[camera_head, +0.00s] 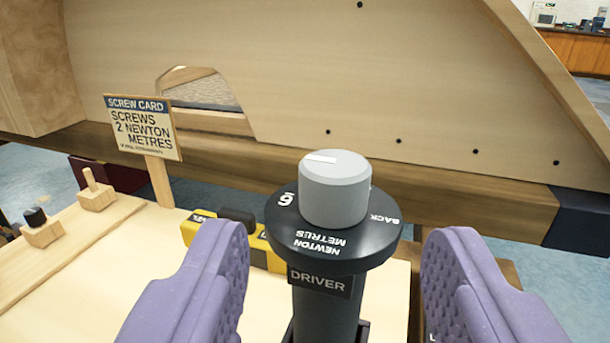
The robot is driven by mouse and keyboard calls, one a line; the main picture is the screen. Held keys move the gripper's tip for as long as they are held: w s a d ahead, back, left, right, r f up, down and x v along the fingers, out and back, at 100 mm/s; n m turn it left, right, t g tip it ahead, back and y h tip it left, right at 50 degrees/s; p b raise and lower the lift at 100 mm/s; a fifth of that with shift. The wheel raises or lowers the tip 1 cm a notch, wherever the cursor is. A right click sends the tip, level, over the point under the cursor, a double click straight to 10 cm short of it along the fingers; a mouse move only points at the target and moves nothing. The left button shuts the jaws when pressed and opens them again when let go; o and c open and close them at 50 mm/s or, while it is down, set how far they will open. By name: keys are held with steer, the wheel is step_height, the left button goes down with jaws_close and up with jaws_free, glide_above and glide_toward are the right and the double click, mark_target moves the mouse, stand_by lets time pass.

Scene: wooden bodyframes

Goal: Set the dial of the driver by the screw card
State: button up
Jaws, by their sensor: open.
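The driver (325,300) stands upright in the middle, with a "DRIVER" label on its dark body. Its dial is a grey round knob (336,195) on a black disc (290,235). A white mark on the knob's top lies toward its far left edge. The disc reads "NEWTON METRES" upside down, a 6 or 9 at left and "BACK" at right; its far side is hidden behind the knob. The screw card (143,128) reads "SCREWS 2 NEWTON METRES". My gripper (338,240) is open, purple fingers apart on both sides of the driver, neither touching the knob.
A yellow and black tool (236,232) lies behind the driver on the pale bench top (110,270). Wooden blocks with a peg (95,192) and a black-topped pin (40,230) sit at left. A large wooden frame panel (420,80) rises behind.

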mark_target(335, 198)
steer(key=w+b, duration=0.2)
steer(key=w, duration=0.4)
steer(key=shift+w+d+f, duration=0.1)
steer(key=shift+w, duration=0.6)
steer(key=c, duration=1)
steer(key=shift+o, duration=0.2)
